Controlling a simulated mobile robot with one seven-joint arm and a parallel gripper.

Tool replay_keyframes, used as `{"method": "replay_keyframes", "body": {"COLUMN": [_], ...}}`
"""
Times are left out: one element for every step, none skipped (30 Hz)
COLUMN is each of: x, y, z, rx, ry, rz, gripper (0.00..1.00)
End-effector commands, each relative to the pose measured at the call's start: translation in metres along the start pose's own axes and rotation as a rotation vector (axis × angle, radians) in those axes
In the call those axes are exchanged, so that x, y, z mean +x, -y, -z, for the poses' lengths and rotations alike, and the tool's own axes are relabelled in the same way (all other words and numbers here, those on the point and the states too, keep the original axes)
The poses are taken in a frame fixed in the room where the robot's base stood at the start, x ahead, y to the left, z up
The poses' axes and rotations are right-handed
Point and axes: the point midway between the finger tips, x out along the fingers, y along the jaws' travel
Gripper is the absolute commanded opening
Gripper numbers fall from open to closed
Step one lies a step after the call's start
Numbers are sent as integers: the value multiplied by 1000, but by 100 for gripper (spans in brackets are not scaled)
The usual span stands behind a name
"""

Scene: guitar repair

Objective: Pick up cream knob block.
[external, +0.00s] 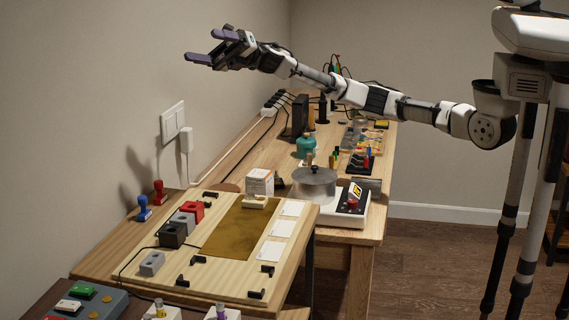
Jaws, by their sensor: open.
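My gripper (202,45) is open and empty, held high in the upper left, well above the board and pointing left toward the wall. A small cream block (254,202) sits on the wooden board at the front foot of a white box with print. It looks like the cream knob block, but its knob is too small to make out. Red (190,211), black (172,235) and grey (152,263) blocks stand in the board's left part.
The wooden board (225,283) carries a brown sheet, white cards and black brackets. A metal pot (314,183) stands just right of the box. Red and blue stamps (144,208) stand behind the board, near the wall.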

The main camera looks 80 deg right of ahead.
Motion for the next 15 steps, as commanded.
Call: {"method": "replay_keyframes", "body": {"x": [15,20,25,27,28,27,24,21,15,9,2,-8,-16,-24,-35], "y": [-7,-9,-11,-11,-10,-8,-5,-3,3,6,11,17,21,25,30], "z": [29,48,72,90,107,128,144,157,173,184,193,203,208,212,215], "rx": [-80,-127,-190,-237,-281,-340,-382,-422,-474,-512,-547,-592,-622,-650,-682], "ry": [-129,-211,-320,-403,-486,-598,-682,-766,-878,-963,-1047,-1159,-1242,-1323,-1425], "rz": [-15,-22,-30,-34,-37,-39,-39,-37,-32,-26,-18,-5,7,22,42], "gripper": [75,75,75,75,75,75,75,75,75,75,75,75,75,75,75]}}
